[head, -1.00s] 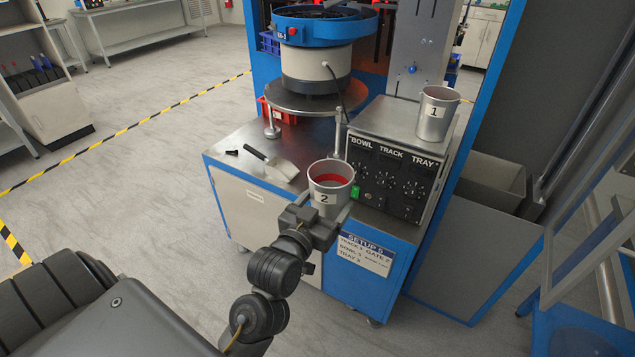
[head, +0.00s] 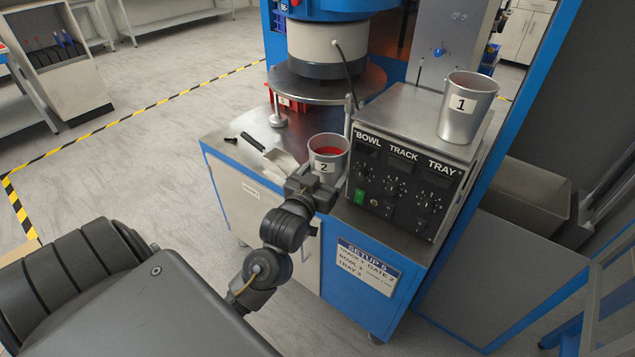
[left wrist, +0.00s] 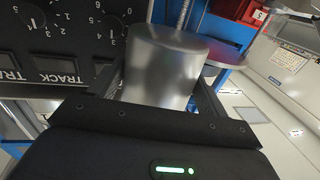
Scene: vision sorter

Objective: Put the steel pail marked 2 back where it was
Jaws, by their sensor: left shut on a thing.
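The steel pail marked 2 (head: 327,156) is upright, with red contents showing inside its rim. My left gripper (head: 315,184) is shut on it from the near side. In the left wrist view the pail (left wrist: 166,68) fills the space between the two fingers (left wrist: 160,95). The pail is close to the left side of the control box; I cannot tell whether its base touches the steel top (head: 235,130). A second steel pail, marked 1 (head: 466,112), stands on top of the control box. My right gripper is not in view.
The control box (head: 408,180) with BOWL, TRACK and TRAY dials stands right of the held pail. A scoop (head: 280,162) lies on the steel top to the left. The bowl feeder (head: 325,50) rises behind. A setup card (head: 368,268) is on the cabinet front.

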